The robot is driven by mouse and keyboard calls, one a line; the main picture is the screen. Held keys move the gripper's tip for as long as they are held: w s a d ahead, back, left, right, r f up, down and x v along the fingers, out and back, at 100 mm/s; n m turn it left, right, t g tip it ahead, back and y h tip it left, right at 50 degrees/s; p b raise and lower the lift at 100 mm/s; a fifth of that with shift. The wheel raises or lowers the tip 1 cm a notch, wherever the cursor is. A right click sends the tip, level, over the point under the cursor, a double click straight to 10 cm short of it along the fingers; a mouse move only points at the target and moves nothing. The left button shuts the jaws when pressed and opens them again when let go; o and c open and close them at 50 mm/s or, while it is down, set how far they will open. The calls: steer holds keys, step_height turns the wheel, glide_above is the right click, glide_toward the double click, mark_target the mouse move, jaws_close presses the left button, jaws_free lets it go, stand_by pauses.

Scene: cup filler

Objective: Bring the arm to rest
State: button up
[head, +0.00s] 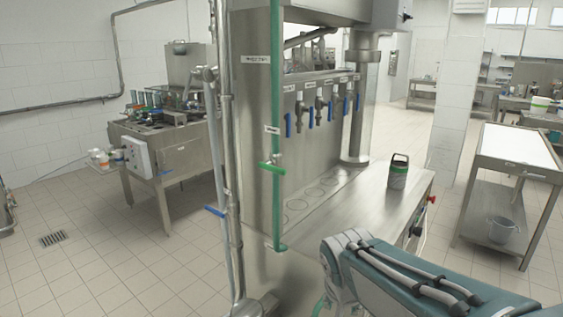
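My arm shows at the lower right of the head view, as teal and white links with black and grey hoses along the top. It lies low in front of the cup filler (262,110), close to its steel counter. My gripper is outside the picture, so its state does not show. I cannot tell whether the arm is moving.
A small container with a dark handle (398,172) stands on the filler's steel counter (370,212). Blue-handled taps (310,112) line the panel behind. A white-topped cart (520,150) stands right, with a bucket (501,229) below. A steel machine (165,150) stands left. Tiled floor lies open between.

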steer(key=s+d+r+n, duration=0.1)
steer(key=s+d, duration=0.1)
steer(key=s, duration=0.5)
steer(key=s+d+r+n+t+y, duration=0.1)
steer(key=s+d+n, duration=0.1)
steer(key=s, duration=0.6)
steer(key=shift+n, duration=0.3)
